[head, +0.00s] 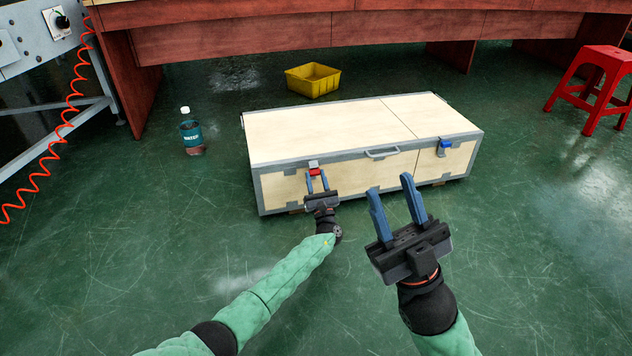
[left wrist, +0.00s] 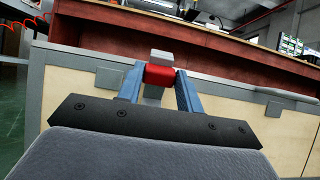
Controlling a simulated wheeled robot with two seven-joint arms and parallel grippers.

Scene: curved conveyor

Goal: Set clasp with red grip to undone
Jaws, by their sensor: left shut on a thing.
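A pale wooden case (head: 330,133) with grey metal edging lies closed on the floor. The clasp with the red grip (head: 313,171) is on the left part of its front face. My left gripper (head: 317,183) is at this clasp, and in the left wrist view its blue fingers are shut on the red grip (left wrist: 159,74). Grey metal of the clasp (left wrist: 159,56) shows above the grip; whether it is fastened cannot be told. A second clasp with a blue grip (head: 445,144) is on the right part of the front. My right gripper (head: 393,204) is open and empty in front of the case.
A grey handle (head: 382,153) is on the case front between the clasps. A yellow bin (head: 313,80) stands behind the case, a bottle (head: 191,135) to its left, and a red stool (head: 597,85) at the far right. The green floor in front is clear.

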